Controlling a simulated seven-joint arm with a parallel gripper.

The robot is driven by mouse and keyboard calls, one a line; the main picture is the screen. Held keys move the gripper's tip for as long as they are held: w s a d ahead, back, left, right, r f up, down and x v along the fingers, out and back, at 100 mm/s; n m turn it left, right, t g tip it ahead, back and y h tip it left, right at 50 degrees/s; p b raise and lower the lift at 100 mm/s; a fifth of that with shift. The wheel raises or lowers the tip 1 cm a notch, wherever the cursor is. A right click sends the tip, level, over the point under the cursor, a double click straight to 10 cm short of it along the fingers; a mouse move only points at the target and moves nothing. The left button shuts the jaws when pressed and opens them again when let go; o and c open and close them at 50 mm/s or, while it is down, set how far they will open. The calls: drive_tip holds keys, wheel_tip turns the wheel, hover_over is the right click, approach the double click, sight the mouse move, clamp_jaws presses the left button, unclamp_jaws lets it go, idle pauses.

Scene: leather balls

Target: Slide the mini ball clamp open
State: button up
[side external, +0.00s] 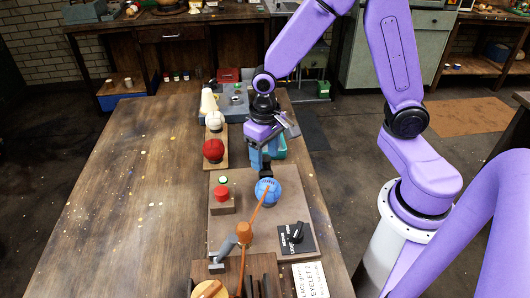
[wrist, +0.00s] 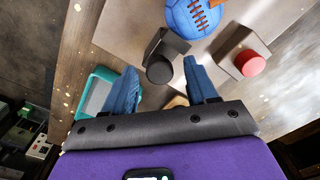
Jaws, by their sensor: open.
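The mini ball clamp appears to be the dark block with a round black knob (wrist: 160,68) in the wrist view, close beside a blue laced ball (wrist: 194,16). I cannot tell whether its jaw touches the ball. In the side view the blue ball (side external: 268,192) sits on the board, and a dark part of the clamp (side external: 265,168) shows just behind it, below my gripper (side external: 262,160). In the wrist view my gripper (wrist: 160,67) has its two blue fingers apart, with the black knob seen between them. Nothing is held.
A red button (side external: 221,193) and a black dial (side external: 296,237) are on the board (side external: 240,228). A red ball (side external: 213,150) and a white ball (side external: 215,121) sit behind. The table's left side is clear.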

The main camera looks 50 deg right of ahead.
clamp_jaws()
drive_tip(key=shift+w+d, duration=0.75)
unclamp_jaws()
wheel_tip(320, 180, up, 17)
drive_tip(key=shift+r, duration=0.2)
idle(0.4)
